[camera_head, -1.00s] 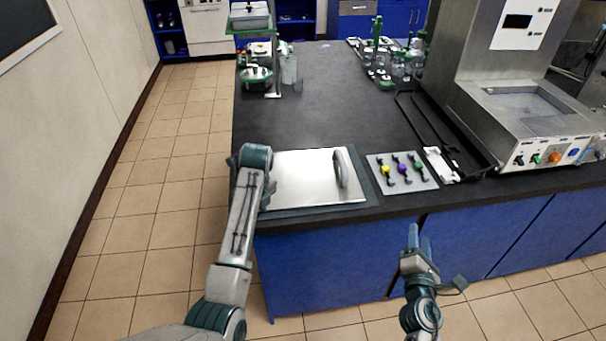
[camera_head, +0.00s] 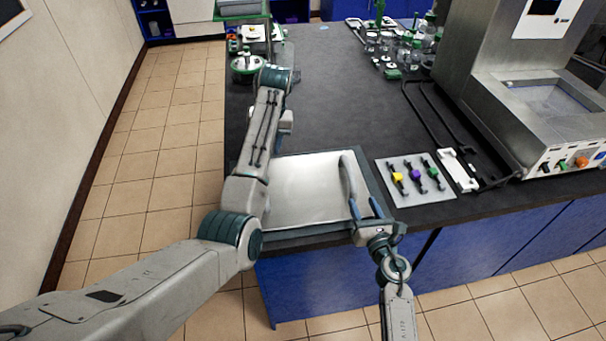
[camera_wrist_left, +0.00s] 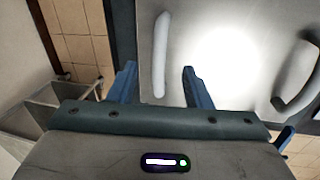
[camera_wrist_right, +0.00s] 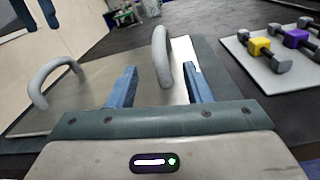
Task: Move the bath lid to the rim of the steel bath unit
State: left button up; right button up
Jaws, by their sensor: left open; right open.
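The bath lid (camera_head: 305,190) is a flat steel plate with two arched handles, lying on a dark mat at the counter's near left end. The steel bath unit (camera_head: 500,120) stands at the right with its recessed basin (camera_head: 548,98). My right gripper (camera_head: 366,205) is open at the lid's right handle (camera_head: 348,180); in the right wrist view that handle (camera_wrist_right: 161,58) appears between the fingers (camera_wrist_right: 160,70). My left gripper (camera_wrist_left: 159,68) is open over the lid, with the left handle (camera_wrist_left: 160,50) appearing between its fingers. My left arm hides that handle in the head view.
A pale plate with yellow, purple and green clamps (camera_head: 416,178) lies right of the lid. Glassware (camera_head: 405,50) stands at the back. The counter's middle (camera_head: 340,110) is clear.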

aim_at(354, 183)
jog(key=shift+s+d+r, duration=0.1)
jog(key=shift+s+r, duration=0.15)
jog(key=shift+s, duration=0.1)
pick_arm(q)
jog(key=f, duration=0.3)
jog(key=a+f, duration=0.1)
jog(key=f, duration=0.2)
jog(key=a+f, duration=0.1)
jog(key=f, duration=0.3)
jog(key=shift+s+f, duration=0.1)
jog(key=shift+s, duration=0.3)
pick_arm(e)
jog(key=x, duration=1.1)
jog(key=shift+f, duration=0.2)
pick_arm(q)
jog(key=shift+s+d, duration=0.1)
jog(key=shift+c, duration=0.5)
pick_arm(e)
jog(key=shift+c, duration=0.5)
pick_arm(q)
grip_shut()
pick_arm(e)
grip_shut()
jog(key=shift+r, duration=0.15)
